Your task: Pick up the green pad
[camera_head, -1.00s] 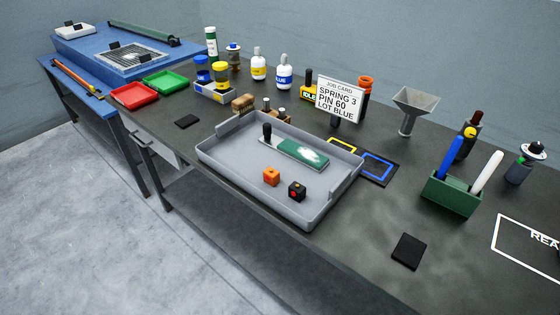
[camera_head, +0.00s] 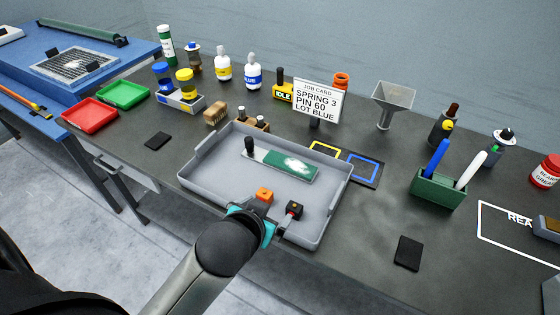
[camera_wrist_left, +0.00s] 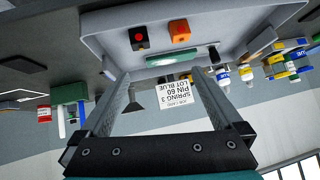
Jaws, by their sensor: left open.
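The green pad (camera_head: 274,161) lies flat in the grey tray (camera_head: 207,190), with a white patch on it and an upright black handle (camera_head: 249,146) at its left end. In the left wrist view the pad (camera_wrist_left: 172,60) shows as a thin green strip beyond the cubes. My left gripper (camera_head: 274,214) is at the tray's front edge, near the two cubes and short of the pad. In the left wrist view its two fingers (camera_wrist_left: 167,76) are wide apart with nothing between them. My right gripper is in neither view.
An orange cube (camera_head: 264,195) and a black cube (camera_head: 294,209) sit in the tray in front of the pad. A job card (camera_head: 318,101) stands behind the tray. A green pen holder (camera_head: 437,190) stands to the right.

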